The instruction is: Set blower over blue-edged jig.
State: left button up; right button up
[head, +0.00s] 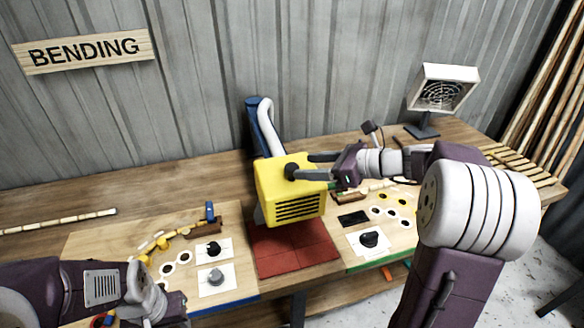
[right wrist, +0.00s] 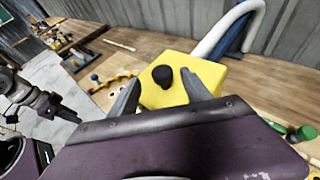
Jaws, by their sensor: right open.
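The yellow blower (head: 290,192), a box with a slotted front, a black knob (head: 292,171) and a white hose, stands at the back of a red mat (head: 295,248). My right gripper (head: 304,166) is open, its fingers reaching the knob. In the right wrist view the knob (right wrist: 162,76) sits between the spread fingertips, with a gap visible on each side. The blue-edged jig (head: 95,243) is the board left of the blower, holding a curved row of yellow pieces. My left gripper (head: 165,305) is low at the left, its fingers unclear.
A green-edged jig (head: 375,262) lies right of the red mat. A blue post (head: 262,128) rises behind the blower. A caged fan or heater (head: 440,95) stands at the back right. A rattan rod (head: 60,221) lies at the far left. The table behind the blue-edged jig is mostly bare.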

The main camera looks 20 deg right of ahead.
aim_at(291, 166)
jog(key=x, duration=0.6)
jog(key=shift+w+a, duration=0.15)
jog(key=shift+d+f, duration=0.1)
jog(key=shift+d, duration=0.2)
jog(key=shift+c, duration=1)
grip_shut()
